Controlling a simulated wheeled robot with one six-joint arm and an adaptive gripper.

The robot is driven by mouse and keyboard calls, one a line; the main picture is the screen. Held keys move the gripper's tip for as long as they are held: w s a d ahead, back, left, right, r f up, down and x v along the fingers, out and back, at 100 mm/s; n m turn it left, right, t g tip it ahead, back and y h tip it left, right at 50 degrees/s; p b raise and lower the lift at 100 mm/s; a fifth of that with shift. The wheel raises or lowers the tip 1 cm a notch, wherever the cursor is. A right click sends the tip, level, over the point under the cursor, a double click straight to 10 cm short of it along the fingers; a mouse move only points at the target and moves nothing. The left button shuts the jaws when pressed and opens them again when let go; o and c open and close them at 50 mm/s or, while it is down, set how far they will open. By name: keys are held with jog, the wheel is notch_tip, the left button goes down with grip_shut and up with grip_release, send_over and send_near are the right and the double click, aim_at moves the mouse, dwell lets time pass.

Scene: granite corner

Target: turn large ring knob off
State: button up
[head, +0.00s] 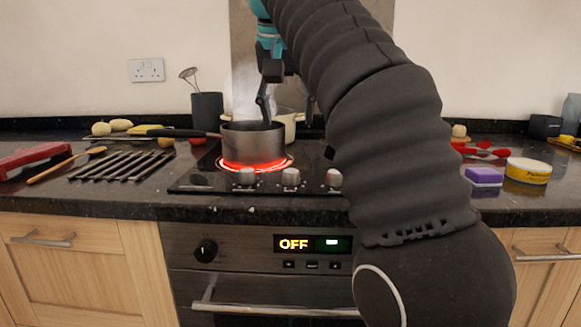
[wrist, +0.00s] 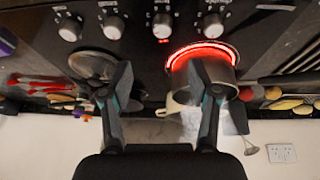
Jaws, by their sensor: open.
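A row of silver hob knobs runs along the front of the black hob (head: 200,178). The head view shows a left knob (head: 247,176), a middle knob (head: 290,177) and a right knob (head: 333,178); my arm hides the area beyond. The wrist view, upside down, shows several knobs, including one at the right end (wrist: 211,25) and one beside it (wrist: 161,25) with a small red light. Their labels are too small to read surely. A ring (head: 262,163) glows red under a steaming pot (head: 250,138). My gripper (wrist: 160,78) is open and empty, above the hob and apart from the knobs.
A second pan (wrist: 92,65) sits on the hob. The oven display (head: 312,243) reads OFF.

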aim_at(290, 171)
jog(key=x, duration=1.3)
jog(key=shift+w+a+f, duration=0.1)
jog(key=shift+a+f, duration=0.15)
jog(key=shift+f, duration=0.05)
jog(key=shift+c, duration=0.2)
jog(key=c, duration=1.1)
